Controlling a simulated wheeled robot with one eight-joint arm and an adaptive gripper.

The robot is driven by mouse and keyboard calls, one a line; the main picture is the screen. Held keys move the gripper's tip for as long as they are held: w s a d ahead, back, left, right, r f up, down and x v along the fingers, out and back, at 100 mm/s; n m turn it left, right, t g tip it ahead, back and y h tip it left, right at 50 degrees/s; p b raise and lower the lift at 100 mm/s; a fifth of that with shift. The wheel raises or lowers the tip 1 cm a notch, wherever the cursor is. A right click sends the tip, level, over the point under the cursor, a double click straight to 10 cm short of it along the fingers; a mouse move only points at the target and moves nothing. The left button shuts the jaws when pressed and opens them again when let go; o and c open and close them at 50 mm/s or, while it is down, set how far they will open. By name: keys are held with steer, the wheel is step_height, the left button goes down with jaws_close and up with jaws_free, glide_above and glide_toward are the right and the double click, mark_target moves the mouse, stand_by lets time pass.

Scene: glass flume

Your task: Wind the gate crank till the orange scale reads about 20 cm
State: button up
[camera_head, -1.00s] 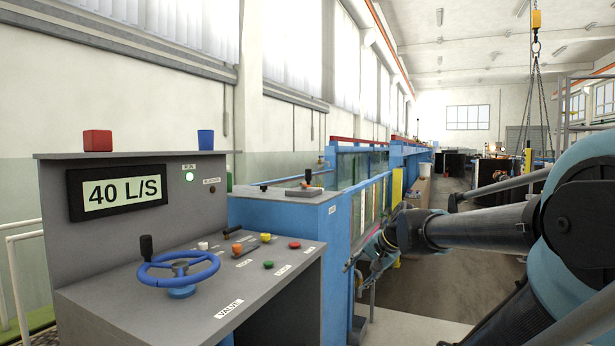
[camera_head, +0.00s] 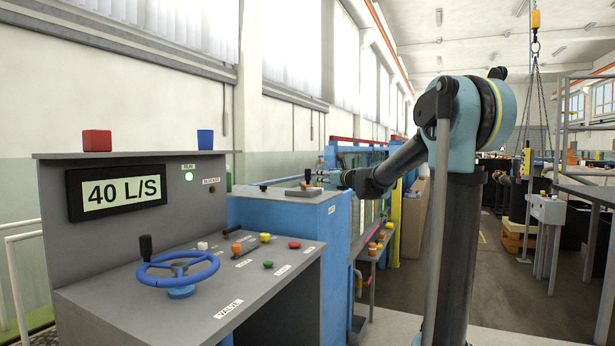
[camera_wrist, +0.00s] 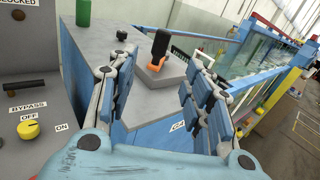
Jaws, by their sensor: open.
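The gate crank (camera_head: 308,180) stands on top of the blue and grey cabinet, with an upright black handle. In the wrist view the crank (camera_wrist: 160,45) shows its black handle and an orange part below it, between and beyond my fingers. My gripper (camera_wrist: 158,65) is open and empty, its two fingers apart on either side of the line to the crank. In the head view its fingers are close to the crank's right side; contact cannot be told. A label partly hidden by the right finger starts with "GA". The orange scale cannot be made out or read.
The grey console (camera_head: 200,290) with a blue valve wheel (camera_head: 180,268) and a 40 L/S display (camera_head: 120,193) stands at left. A green cylinder (camera_wrist: 83,12) stands left of the crank. The glass flume (camera_wrist: 245,45) runs behind.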

mark_target(310, 172)
steer(key=shift+m, duration=0.4)
steer(key=x, duration=1.8)
steer(key=shift+w+d+r, duration=0.2)
steer(key=shift+d+r, duration=0.1)
steer(key=shift+r, duration=0.05)
jaws_close()
steer(key=shift+w+d, duration=0.1)
